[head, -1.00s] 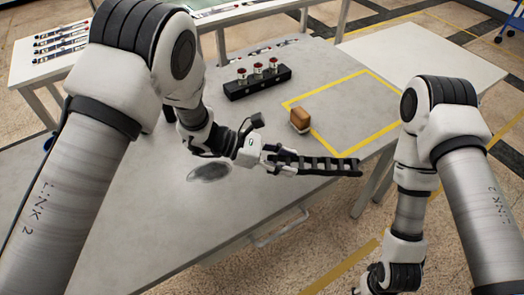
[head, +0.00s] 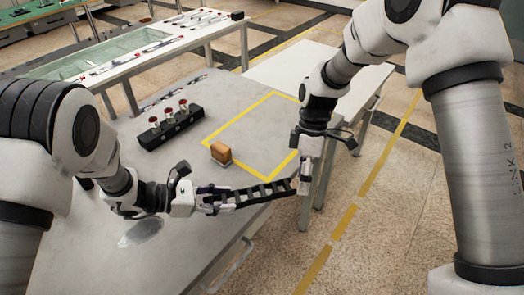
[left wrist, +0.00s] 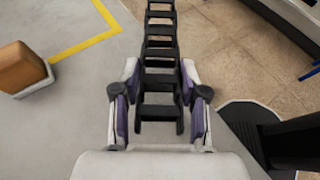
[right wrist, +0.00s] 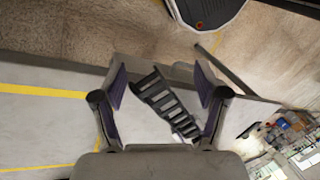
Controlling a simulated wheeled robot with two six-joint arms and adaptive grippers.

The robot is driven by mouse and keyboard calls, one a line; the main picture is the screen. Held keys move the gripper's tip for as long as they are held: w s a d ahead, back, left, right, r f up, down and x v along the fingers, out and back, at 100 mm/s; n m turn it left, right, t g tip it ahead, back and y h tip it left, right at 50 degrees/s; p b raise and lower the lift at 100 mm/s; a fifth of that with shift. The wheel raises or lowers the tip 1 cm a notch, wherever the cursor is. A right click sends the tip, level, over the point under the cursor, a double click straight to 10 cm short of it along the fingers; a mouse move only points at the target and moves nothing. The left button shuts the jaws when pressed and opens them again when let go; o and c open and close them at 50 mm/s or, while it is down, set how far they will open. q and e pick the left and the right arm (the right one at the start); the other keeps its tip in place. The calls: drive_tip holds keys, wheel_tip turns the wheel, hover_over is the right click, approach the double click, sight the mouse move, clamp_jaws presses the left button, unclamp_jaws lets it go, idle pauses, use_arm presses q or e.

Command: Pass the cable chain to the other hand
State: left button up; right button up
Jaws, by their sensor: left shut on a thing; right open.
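The black ladder-like cable chain (head: 262,193) stretches sideways above the table's front edge. My left gripper (head: 212,204) is shut on its left end, and the left wrist view shows the chain (left wrist: 160,80) running away from between the purple-padded fingers (left wrist: 160,105). My right gripper (head: 302,187) points down at the chain's right end. In the right wrist view its fingers (right wrist: 163,95) are open, with the chain (right wrist: 165,105) seen between them and gaps on both sides. I cannot tell how deep the chain lies between these fingers.
A brown block (head: 220,153) with a pale base sits on the grey table (head: 185,160), near a yellow taped outline (head: 257,97). A black rack (head: 170,128) with red-topped pieces stands behind. A white table (head: 330,80) and a glass-topped bench (head: 85,62) stand further back.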

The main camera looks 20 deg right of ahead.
sight(245, 195)
use_arm(q)
drive_tip(key=shift+s+a+r, duration=0.15)
drive_tip(key=shift+a, duration=0.15)
use_arm(e)
drive_tip(key=w+a+r+n+t+y, duration=0.1)
drive_tip(key=a+r+n+t, duration=0.15)
drive_tip(key=a+r, duration=0.25)
drive_tip(key=w+a+r+n+t, duration=0.1)
drive_tip(key=a+r+n, duration=0.2)
drive_tip(key=a+r, duration=0.2)
use_arm(q)
drive_tip(key=shift+d, duration=0.15)
use_arm(e)
drive_tip(key=shift+m, duration=0.25)
drive_tip(key=x, duration=1.2)
drive_tip(key=shift+a, duration=0.2)
drive_tip(key=shift+s, duration=0.1)
drive_tip(key=c, duration=1.3)
use_arm(q)
drive_tip(key=o, duration=1.3)
drive_tip(key=v, duration=1.2)
